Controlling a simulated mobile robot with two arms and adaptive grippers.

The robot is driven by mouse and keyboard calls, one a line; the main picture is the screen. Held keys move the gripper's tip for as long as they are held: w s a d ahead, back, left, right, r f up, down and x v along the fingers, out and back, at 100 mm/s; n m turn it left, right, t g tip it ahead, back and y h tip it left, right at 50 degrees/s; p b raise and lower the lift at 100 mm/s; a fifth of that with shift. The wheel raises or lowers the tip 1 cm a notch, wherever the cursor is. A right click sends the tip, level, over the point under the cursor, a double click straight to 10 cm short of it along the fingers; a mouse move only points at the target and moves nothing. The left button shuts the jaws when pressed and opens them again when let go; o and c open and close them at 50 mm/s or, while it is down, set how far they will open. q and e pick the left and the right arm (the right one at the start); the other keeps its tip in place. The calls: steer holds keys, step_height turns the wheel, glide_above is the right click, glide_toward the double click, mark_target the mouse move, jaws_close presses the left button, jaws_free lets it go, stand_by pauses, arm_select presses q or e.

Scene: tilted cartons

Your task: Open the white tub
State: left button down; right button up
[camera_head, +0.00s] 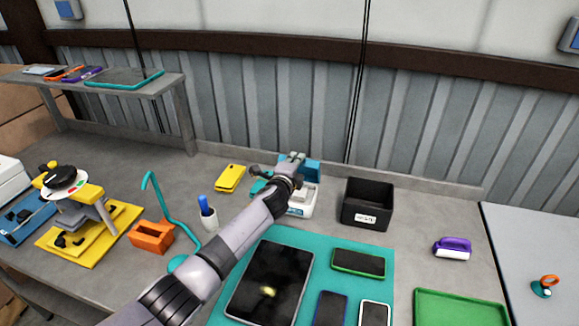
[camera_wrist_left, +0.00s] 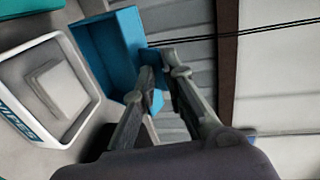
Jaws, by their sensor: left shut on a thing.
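The white tub (camera_head: 301,207), marked "WIPES", stands on the bench near the wall, partly behind my left arm. In the left wrist view the tub (camera_wrist_left: 88,107) shows at the left with a pale square inside its raised rim. A blue lid-like part (camera_wrist_left: 108,50) stands up at its edge; it also shows behind the tub in the head view (camera_head: 313,172). My left gripper (camera_head: 294,158) is at the top of this blue part. Its fingers (camera_wrist_left: 163,78) are shut on a blue tab of it. My right gripper is not in view.
A black bin (camera_head: 367,204) stands right of the tub. A tablet (camera_head: 270,284) and several phones lie on a teal mat (camera_head: 312,252) in front.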

arm_select(q)
steer(key=shift+w+d+r+g, duration=0.1)
steer(key=shift+w+r+g, duration=0.3)
steer(key=shift+w+g, duration=0.1)
steer(key=c, duration=2.3)
jaws_free()
steer(key=shift+a+f, duration=0.2)
steer(key=shift+f, duration=0.05)
steer(key=shift+o, duration=2)
steer(key=shift+d, duration=0.25)
steer(key=shift+o, duration=0.5)
steer(key=v, duration=1.2)
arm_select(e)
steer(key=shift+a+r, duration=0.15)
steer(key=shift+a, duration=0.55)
